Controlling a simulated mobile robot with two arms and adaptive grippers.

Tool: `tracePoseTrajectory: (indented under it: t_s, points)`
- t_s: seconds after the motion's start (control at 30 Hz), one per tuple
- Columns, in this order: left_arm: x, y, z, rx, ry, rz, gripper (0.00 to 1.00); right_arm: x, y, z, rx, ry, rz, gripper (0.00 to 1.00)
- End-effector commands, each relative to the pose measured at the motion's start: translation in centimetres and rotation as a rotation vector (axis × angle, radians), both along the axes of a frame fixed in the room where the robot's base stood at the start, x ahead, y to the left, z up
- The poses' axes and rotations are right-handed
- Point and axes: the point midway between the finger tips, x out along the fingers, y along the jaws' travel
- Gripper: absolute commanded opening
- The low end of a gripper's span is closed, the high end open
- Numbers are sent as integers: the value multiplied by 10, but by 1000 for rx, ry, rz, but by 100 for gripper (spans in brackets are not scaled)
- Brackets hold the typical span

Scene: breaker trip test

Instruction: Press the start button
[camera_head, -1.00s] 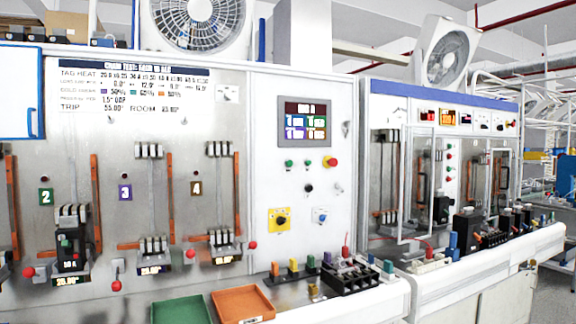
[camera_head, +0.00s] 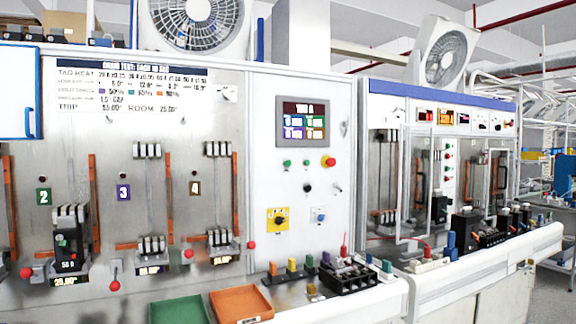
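Two small green buttons, a left one (camera_head: 287,164) and a right one (camera_head: 307,163), sit on the white control panel (camera_head: 262,120) below a dark display screen (camera_head: 303,121). No label readable here says which one is start. Neither of my grippers is in view, and nothing covers the buttons.
A black breaker (camera_head: 70,240) stands at bay 2. Green (camera_head: 180,311) and orange (camera_head: 240,304) trays lie on the ledge. A second cabinet stands right.

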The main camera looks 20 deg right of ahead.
Motion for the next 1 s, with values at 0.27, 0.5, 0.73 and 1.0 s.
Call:
tracePoseTrajectory:
  t_s: [0.27,0.5,0.73,1.0]
  points:
    - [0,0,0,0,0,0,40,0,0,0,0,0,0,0]
    - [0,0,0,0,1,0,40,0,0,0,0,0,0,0]
    - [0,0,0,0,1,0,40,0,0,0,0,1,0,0]
    - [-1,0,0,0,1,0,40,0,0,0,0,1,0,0]
